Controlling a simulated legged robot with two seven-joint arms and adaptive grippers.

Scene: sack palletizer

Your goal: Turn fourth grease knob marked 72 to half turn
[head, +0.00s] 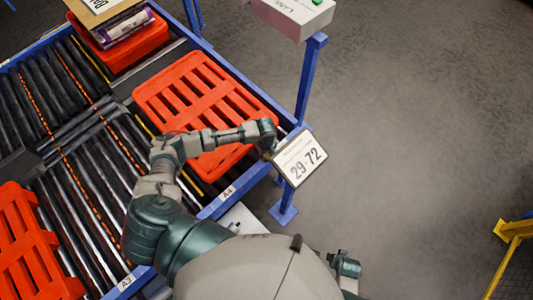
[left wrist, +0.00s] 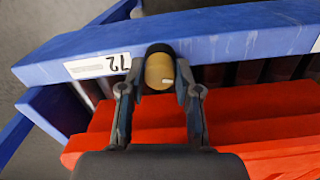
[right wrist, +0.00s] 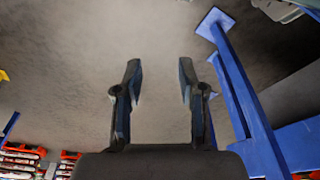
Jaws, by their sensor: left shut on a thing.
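The grease knob (left wrist: 159,71), round with a tan face and a dark rim, sits on the blue conveyor rail beside a white label marked 72 (left wrist: 97,66), upside down in the left wrist view. A small pale mark shows at the lower right of its face. My left gripper (left wrist: 160,90) is shut on the knob, one finger on each side. In the head view my left gripper (head: 268,138) is at the rail by the blue post; the knob is hidden there. My right gripper (right wrist: 159,80) is open and empty over bare floor.
A tilted sign reading 29-72 (head: 300,159) stands close to my left gripper. An orange pallet (head: 190,95) lies on the roller conveyor under my left arm. A blue post (head: 309,80) rises beside the rail.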

